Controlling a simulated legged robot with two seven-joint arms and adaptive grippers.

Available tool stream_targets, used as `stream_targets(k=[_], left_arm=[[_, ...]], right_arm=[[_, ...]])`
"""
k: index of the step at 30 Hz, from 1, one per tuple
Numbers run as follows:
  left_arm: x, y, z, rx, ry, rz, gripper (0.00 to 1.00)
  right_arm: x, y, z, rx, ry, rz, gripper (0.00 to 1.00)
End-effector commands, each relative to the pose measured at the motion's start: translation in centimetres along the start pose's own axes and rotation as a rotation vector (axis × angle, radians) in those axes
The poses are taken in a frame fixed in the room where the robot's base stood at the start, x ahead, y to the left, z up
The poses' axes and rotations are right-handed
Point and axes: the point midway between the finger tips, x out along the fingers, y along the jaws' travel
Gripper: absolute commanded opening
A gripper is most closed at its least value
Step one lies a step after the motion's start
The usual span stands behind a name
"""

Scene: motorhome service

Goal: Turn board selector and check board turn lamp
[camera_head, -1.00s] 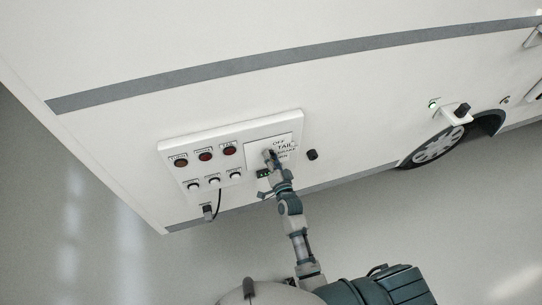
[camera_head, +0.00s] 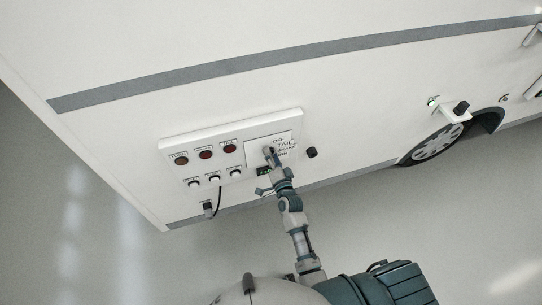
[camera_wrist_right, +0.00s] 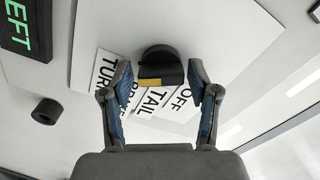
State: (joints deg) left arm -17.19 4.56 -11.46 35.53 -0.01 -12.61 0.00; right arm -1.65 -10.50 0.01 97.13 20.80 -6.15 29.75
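The board selector is a dark round knob (camera_wrist_right: 160,64) with a yellow mark, on a white plate (camera_wrist_right: 90,42) lettered OFF, TAIL and TURN, plus a word partly hidden. My right gripper (camera_wrist_right: 160,82) has its fingers apart on both sides of the knob's grip bar; narrow gaps seem to show, and contact is unclear. In the head view my right gripper (camera_head: 270,154) covers the knob on the white board (camera_head: 216,137). Three dark red lamps (camera_head: 205,154) sit on the board's left part, none visibly lit; their labels are too small to read surely. My left gripper is not in view.
A small display (camera_wrist_right: 25,28) reads LEFT in green. White knobs (camera_head: 214,179) sit below the lamps, and a plug with a black cable (camera_head: 208,208) hangs beneath. A small shelf (camera_head: 453,111) stands out near the wheel (camera_head: 437,143).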

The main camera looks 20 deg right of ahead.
Motion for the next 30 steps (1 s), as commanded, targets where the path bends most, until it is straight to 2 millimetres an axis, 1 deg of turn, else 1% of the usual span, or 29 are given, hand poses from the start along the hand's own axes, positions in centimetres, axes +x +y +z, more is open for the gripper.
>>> stream_targets(k=[8,11,14,21,24,27,30], left_arm=[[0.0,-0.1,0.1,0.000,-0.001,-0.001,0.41],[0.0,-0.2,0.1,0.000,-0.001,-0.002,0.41],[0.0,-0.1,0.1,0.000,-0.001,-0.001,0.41],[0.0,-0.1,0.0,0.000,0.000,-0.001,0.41],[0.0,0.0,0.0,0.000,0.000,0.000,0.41],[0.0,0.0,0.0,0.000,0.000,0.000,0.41],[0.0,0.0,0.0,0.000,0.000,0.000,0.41]], right_arm=[[0.0,-0.1,0.1,-0.001,-0.001,-0.001,0.69],[-0.5,0.0,0.1,-0.002,-0.001,0.001,0.69],[-1.9,0.1,0.1,-0.002,-0.002,0.002,0.69],[-7.3,0.2,0.2,-0.003,-0.003,0.003,0.69],[-9.2,0.1,0.1,-0.003,-0.002,0.002,0.69],[-10.7,0.1,0.1,-0.003,-0.002,0.002,0.69],[-11.5,0.1,0.1,-0.002,-0.002,0.002,0.69]])
